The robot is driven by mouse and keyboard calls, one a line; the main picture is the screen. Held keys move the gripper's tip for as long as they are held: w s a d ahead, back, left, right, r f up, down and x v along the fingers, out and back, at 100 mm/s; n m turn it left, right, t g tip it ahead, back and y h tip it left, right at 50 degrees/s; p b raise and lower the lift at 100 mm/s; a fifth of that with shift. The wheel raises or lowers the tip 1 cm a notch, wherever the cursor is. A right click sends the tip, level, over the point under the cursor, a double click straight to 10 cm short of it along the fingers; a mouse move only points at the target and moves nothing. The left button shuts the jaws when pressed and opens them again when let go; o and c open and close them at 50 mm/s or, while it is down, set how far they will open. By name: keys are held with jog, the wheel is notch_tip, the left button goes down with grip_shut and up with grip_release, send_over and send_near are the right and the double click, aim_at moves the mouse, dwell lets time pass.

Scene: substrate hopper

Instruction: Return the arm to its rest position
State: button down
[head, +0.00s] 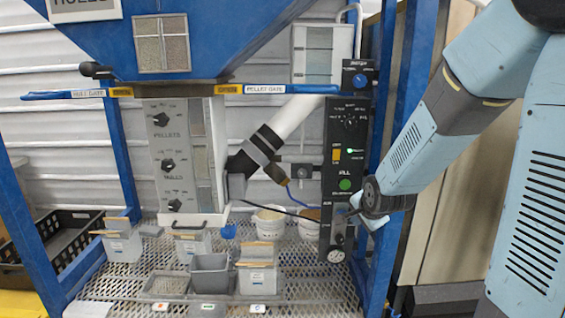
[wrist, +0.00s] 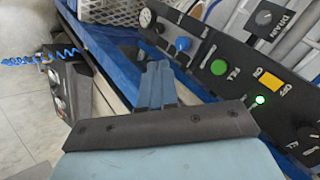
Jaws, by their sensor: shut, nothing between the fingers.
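My gripper (wrist: 158,70) is shut and empty in the wrist view, its grey-blue fingers together and pointing toward a black control panel (wrist: 225,70). In the head view my arm comes in from the upper right and bends down. My gripper (head: 354,211) shows small and partly hidden behind the dark wrist joint, in front of the lower part of the same panel (head: 345,130). I cannot tell from these views whether the fingertips touch the panel. The panel has a lit green button, a yellow switch and a small green light.
A blue frame post (head: 404,90) stands right behind my forearm. A blue hopper (head: 200,40) with pellet and hulls gates is at the upper left. Several grey bins (head: 212,274) stand on a mesh shelf (head: 130,290). White buckets (head: 265,222) stand behind it.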

jog(key=s+d+r+n+g, duration=0.1)
jog(key=s+r+n, duration=0.4)
jog(key=s+r, duration=0.3)
jog(key=s+d+r+n+g, duration=0.1)
jog(key=s+r+n, duration=0.5)
jog(key=s, duration=1)
jog(key=shift+s+d+r+n+g, duration=0.35)
jog(key=shift+r+g, duration=0.15)
jog(key=shift+r, duration=0.45)
